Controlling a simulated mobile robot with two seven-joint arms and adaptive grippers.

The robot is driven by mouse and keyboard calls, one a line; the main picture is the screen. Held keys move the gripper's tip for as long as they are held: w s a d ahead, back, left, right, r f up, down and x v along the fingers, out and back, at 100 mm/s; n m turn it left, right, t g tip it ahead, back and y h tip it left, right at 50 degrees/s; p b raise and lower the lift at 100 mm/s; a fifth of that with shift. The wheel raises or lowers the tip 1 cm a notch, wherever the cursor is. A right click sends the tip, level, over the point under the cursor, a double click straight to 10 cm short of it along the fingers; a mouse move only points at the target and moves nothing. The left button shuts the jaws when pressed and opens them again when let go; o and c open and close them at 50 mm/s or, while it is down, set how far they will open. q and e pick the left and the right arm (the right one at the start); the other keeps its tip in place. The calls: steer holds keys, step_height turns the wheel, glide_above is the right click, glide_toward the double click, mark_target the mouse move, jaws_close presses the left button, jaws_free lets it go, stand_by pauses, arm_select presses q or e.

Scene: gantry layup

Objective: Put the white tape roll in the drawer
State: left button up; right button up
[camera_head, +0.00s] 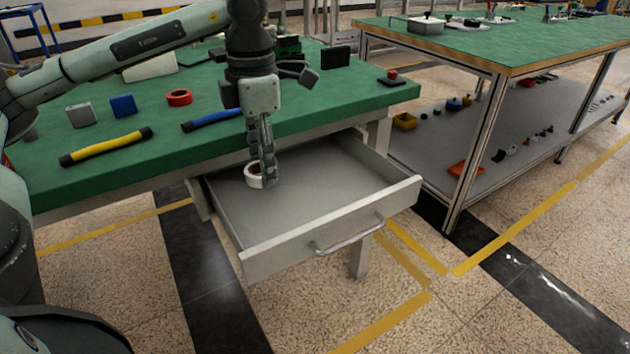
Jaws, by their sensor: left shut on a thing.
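The white tape roll (253,179) shows at the left inner part of the open drawer (325,205), below the level of the table top. My left gripper (266,181) points down into the drawer and is shut on the roll's right side. Its fingers hide part of the roll. I cannot tell whether the roll touches the drawer floor. The drawer is pulled out from under the green table (185,145) and looks otherwise empty. My right gripper is not in view.
On the green table lie a red tape roll (179,97), a yellow-black bar (105,147), a blue bar (211,119), and blue (123,105) and grey (80,115) blocks. A second workbench (500,45) stands at the right. The drawer's right part is free.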

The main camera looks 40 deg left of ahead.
arm_select(q)
glide_above(318, 205)
step_height(318, 205, down, 6)
steer(key=shift+f, duration=0.15)
step_height(318, 205, down, 4)
steer(key=shift+f, duration=0.1)
steer(key=o, duration=1)
steer(key=shift+o, duration=0.2)
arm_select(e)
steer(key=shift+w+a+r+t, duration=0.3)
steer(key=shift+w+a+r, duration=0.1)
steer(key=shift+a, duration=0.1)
